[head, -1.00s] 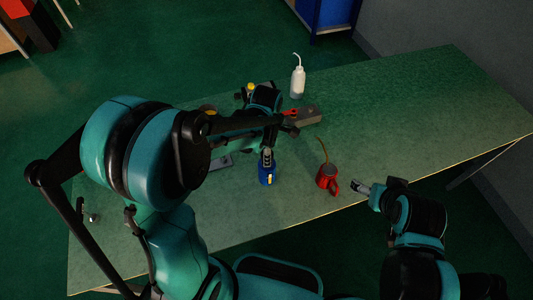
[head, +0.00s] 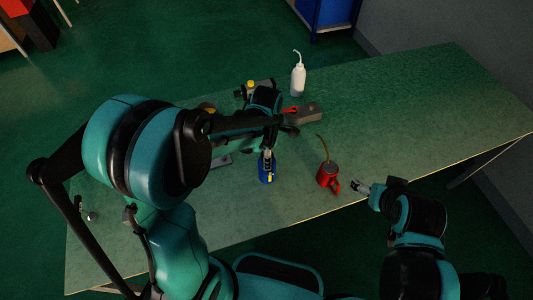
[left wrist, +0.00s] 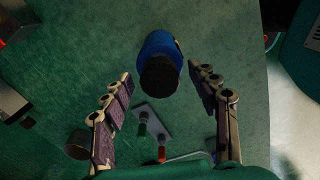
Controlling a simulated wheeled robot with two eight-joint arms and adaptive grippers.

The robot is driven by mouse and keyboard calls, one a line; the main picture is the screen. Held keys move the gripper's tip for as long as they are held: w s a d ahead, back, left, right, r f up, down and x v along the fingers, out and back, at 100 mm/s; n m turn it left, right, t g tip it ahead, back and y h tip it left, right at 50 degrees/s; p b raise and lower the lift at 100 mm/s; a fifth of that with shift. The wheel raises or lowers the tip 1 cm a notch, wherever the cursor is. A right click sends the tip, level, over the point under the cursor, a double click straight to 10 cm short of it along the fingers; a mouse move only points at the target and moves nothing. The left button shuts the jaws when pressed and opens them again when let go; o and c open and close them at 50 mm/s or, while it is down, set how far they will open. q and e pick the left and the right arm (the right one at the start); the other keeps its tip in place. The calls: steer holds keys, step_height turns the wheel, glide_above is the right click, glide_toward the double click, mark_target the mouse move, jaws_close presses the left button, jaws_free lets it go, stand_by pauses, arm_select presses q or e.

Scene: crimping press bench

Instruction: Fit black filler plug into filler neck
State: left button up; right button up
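A blue container (head: 266,174) with a yellow mark stands on the green bench. In the left wrist view the container (left wrist: 160,44) has a round black top (left wrist: 160,73), which may be the black filler plug. My left gripper (head: 267,156) is over the container. In the left wrist view its two fingers (left wrist: 159,74) are spread wide, one either side of the black top, with gaps on both sides. I cannot make out a filler neck for certain.
The red can (head: 328,174) with a thin spout stands right of the blue container. A white squeeze bottle (head: 298,78) and a grey block (head: 306,113) are behind. A dark cylinder (left wrist: 77,145) is near the left finger. The bench's right side is clear.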

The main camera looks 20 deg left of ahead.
arm_select(q)
step_height(320, 180, up, 12)
stand_by(0.6)
stand_by(0.4)
steer(key=s+a+m+t, duration=0.2)
steer(key=s+m, duration=0.3)
steer(key=m, duration=0.6)
steer(key=s+a+m+t, duration=0.2)
steer(key=s+m+t, duration=0.3)
steer(key=m, duration=0.5)
steer(key=shift+a+m, duration=0.25)
steer(key=shift+m, duration=0.15)
